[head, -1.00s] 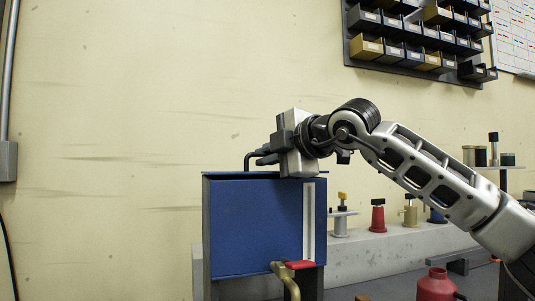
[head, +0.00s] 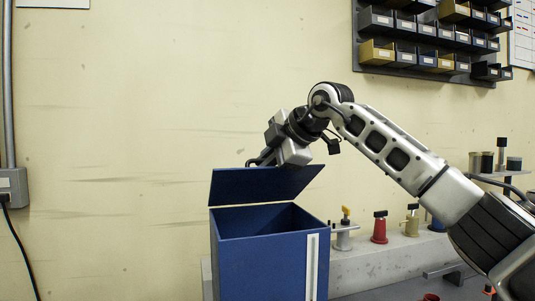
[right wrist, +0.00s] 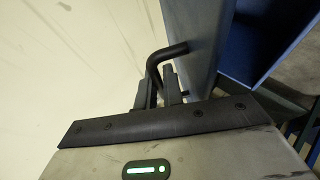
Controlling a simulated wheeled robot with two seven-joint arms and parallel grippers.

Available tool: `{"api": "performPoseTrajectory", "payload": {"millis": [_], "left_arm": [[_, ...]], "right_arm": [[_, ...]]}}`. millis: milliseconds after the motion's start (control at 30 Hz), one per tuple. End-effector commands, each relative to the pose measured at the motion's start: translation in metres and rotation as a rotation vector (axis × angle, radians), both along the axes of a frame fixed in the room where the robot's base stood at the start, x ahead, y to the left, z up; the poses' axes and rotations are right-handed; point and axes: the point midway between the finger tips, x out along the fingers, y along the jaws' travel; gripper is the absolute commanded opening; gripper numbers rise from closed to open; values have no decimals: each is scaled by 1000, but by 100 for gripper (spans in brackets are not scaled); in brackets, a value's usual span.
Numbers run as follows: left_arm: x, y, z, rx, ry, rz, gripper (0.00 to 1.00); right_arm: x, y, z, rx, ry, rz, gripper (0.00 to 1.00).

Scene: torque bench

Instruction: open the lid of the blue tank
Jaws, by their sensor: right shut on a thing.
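The blue tank (head: 262,255) stands at the centre of the head view with a pale vertical strip on its front. Its lid (head: 262,186) is raised at a slant above the box, and the dark inside shows below it. My right gripper (head: 262,162) is at the lid's upper side, shut on the black lid handle. In the right wrist view the bent black handle (right wrist: 160,58) runs from the lid (right wrist: 203,45) in between the fingers (right wrist: 160,92). In the head view the hand hides most of the handle. My left gripper is not in view.
A grey ledge (head: 385,252) behind and right of the tank carries a red-bodied fitting (head: 380,228) and other small fittings. A rack of bins (head: 430,40) hangs on the wall above. The wall area left of the tank is clear.

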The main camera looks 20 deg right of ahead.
Motion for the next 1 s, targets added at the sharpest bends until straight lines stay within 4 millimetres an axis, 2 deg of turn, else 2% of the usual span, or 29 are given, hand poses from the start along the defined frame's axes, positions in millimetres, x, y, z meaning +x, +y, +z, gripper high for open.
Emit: {"api": "performPoseTrajectory", "payload": {"millis": [467,500,533,867,1000], "left_arm": [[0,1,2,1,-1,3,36],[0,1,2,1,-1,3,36],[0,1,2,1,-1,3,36],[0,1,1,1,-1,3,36],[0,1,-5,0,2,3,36]], "right_arm": [[2,0,4,3,-7,1,0],[2,0,4,3,-7,1,11],[2,0,4,3,-7,1,17],[1,-1,4,2,-5,1,17],[-9,-7,12,4,-7,0,17]]}}
